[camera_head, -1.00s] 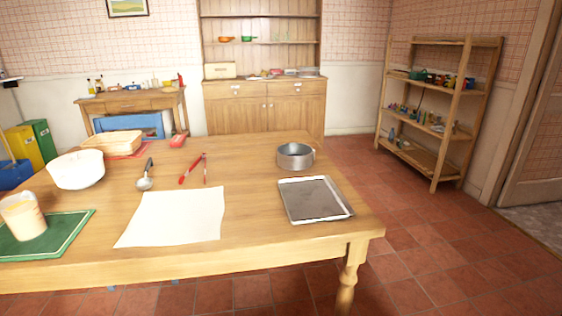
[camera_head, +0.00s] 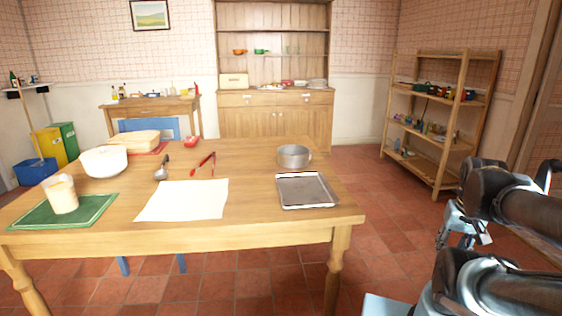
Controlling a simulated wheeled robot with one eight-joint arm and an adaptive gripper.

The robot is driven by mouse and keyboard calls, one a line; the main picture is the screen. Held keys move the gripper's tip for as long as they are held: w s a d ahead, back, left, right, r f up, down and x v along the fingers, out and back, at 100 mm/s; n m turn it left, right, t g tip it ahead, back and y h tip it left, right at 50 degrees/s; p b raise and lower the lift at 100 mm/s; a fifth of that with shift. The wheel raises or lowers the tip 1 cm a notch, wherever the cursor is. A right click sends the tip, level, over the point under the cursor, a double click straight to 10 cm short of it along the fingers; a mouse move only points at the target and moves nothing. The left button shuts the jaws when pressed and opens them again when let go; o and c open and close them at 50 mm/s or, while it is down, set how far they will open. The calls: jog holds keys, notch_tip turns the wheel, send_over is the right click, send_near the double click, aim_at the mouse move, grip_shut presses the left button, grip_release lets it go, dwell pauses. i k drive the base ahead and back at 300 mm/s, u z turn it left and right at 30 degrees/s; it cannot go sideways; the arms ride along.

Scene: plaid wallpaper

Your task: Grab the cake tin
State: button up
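The cake tin (camera_head: 293,159), a round grey metal tin, stands upright on the wooden table (camera_head: 255,228) near its right side. It sits just behind a flat dark baking tray (camera_head: 305,189) and looks empty of any grip. My gripper (camera_head: 462,236) is at the right of the view, beyond the table's right edge and well apart from the tin. It is small and partly hidden by my arm, so I cannot tell whether its fingers are open or shut.
On the table are white paper (camera_head: 183,200), red-handled tongs (camera_head: 203,164), a ladle (camera_head: 161,168), a white bowl (camera_head: 104,161), and a cup (camera_head: 62,194) on a green board (camera_head: 92,214). A wooden shelf rack (camera_head: 438,120) stands behind at right. Tiled floor is clear right of the table.

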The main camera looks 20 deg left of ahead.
aim_at(301, 156)
jog(key=u, duration=0.05)
jog(key=i, duration=1)
jog(key=z, duration=0.05)
